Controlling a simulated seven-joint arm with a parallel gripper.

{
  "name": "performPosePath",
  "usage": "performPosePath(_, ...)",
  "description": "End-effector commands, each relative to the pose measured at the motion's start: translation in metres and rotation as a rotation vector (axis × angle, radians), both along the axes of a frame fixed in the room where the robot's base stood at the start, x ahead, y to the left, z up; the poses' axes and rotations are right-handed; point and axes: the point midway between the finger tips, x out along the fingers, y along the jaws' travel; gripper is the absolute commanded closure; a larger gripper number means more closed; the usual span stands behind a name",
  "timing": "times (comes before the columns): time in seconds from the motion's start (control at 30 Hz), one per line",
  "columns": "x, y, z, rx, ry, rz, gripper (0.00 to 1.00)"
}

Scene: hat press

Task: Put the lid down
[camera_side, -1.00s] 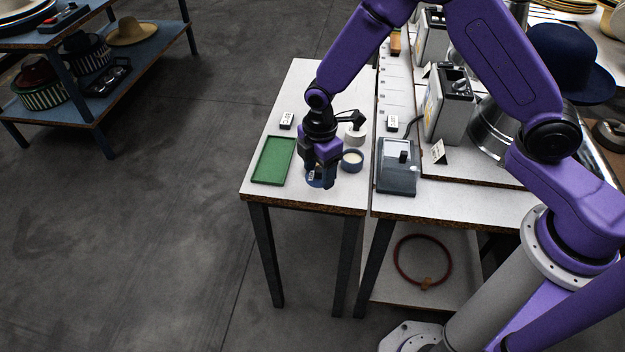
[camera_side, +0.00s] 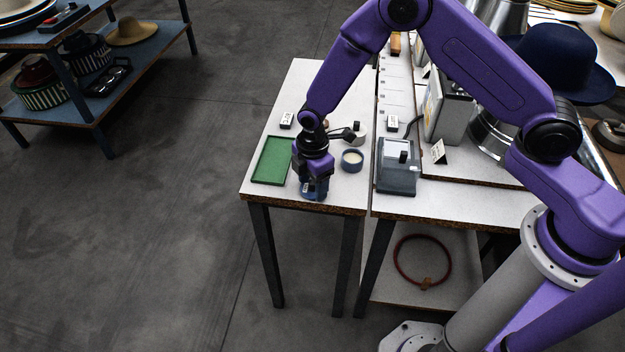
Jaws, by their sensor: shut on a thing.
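My gripper (camera_side: 313,183) points down over the front part of the small white table (camera_side: 338,200), between the green tray and the table's right side. It is shut on the blue lid (camera_side: 314,192), which has a small white label on it. The fingers hide much of the lid. The lid is low, at or just above the tabletop near the front edge; I cannot tell whether it touches. An open blue tin (camera_side: 352,160) with cream-coloured contents stands behind and to the right, apart from my gripper.
A green tray (camera_side: 271,161) lies to the left. A small white pot (camera_side: 358,135) and a label card (camera_side: 286,120) stand farther back. A grey device (camera_side: 397,168) sits on the adjoining bench at right. The back of the small table is clear.

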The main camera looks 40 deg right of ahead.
Motion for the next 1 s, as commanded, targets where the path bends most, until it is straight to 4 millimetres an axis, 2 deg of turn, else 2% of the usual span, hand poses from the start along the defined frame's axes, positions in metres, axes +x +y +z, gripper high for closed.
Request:
performPosePath(0.03,0.000,0.000,0.000,0.000,0.000,0.000,0.28)
performPosePath(0.1,0.000,0.000,0.000,0.000,0.000,0.000,0.12)
performPosePath(0.37,0.000,0.000,0.000,0.000,-0.001,0.000,0.12)
performPosePath(0.53,0.001,0.000,0.010,0.002,-0.002,0.000,0.12)
performPosePath(0.67,0.001,0.001,0.028,0.003,-0.004,0.000,0.12)
performPosePath(1.0,0.001,0.001,0.091,0.002,-0.004,0.000,0.12)
